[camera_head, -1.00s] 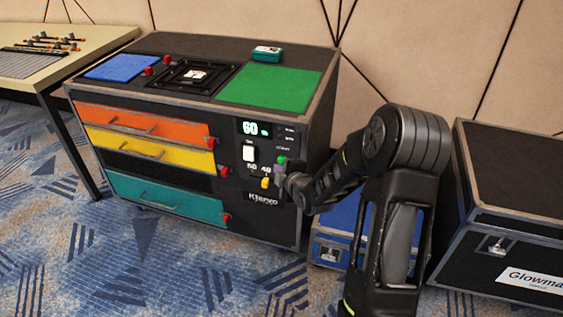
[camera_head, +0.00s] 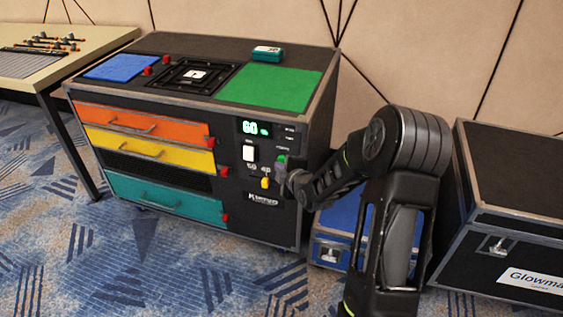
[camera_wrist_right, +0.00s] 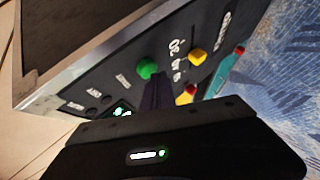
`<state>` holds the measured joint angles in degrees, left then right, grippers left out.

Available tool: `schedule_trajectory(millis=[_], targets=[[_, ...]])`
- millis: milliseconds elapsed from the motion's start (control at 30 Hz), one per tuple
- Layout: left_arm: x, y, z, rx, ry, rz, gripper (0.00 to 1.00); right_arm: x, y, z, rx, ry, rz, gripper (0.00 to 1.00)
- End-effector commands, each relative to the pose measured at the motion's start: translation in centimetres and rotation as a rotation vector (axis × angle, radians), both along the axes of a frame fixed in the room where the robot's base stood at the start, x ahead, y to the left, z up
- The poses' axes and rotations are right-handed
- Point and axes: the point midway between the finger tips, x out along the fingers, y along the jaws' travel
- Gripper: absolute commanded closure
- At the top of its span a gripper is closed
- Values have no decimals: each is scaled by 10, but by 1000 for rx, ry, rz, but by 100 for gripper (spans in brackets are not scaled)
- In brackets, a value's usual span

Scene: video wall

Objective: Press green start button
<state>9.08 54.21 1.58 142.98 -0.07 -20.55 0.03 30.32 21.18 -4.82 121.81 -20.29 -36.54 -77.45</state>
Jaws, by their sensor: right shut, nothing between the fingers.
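The green button (camera_head: 282,158) is on the front panel of the black cabinet (camera_head: 250,222), at its right side below the lit display (camera_head: 251,128). My right gripper (camera_head: 280,170) is in front of the panel, just below the button and partly covering this area. In the right wrist view the green button (camera_wrist_right: 147,67) shows as a round knob right beside the tips of my shut, empty right gripper (camera_wrist_right: 157,80). I cannot tell whether they touch. My left gripper is not in view.
Orange, yellow and teal drawers (camera_head: 165,198) fill the cabinet's left front. A blue case (camera_head: 333,235) and a black case (camera_head: 510,180) stand to the right.

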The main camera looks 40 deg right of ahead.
Motion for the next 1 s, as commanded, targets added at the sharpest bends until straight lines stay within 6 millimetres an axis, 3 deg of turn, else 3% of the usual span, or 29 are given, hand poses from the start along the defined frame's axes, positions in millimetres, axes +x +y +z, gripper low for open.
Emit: schedule_trajectory(millis=[1000], targets=[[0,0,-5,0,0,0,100,6,-9,0,0,0,-1,100]])
